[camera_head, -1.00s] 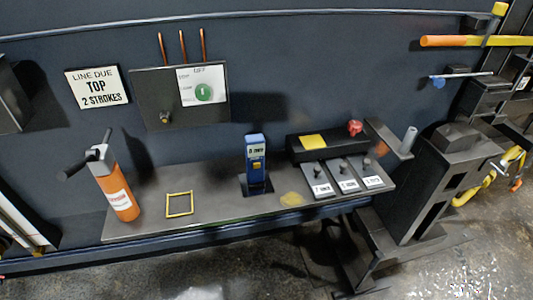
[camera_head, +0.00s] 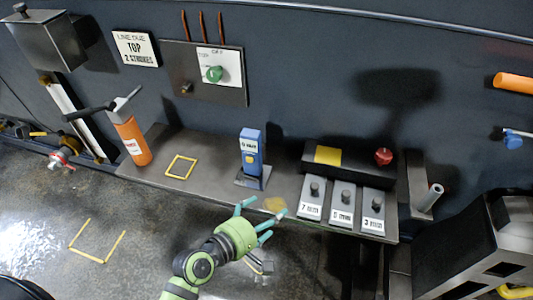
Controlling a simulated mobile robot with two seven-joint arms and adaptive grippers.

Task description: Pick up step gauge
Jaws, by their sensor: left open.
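My left gripper (camera_head: 260,218), green with teal fingertips, comes up from below. It is open and empty, in front of and below the gauge in the picture, apart from it. My right gripper is not in view.
An orange cylinder with a black handle (camera_head: 133,142) stands at the shelf's left. A yellow square outline (camera_head: 181,167) lies between it and the gauge. Three labelled grey blocks (camera_head: 343,205) and a dark box with a red knob (camera_head: 383,156) are at the right.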

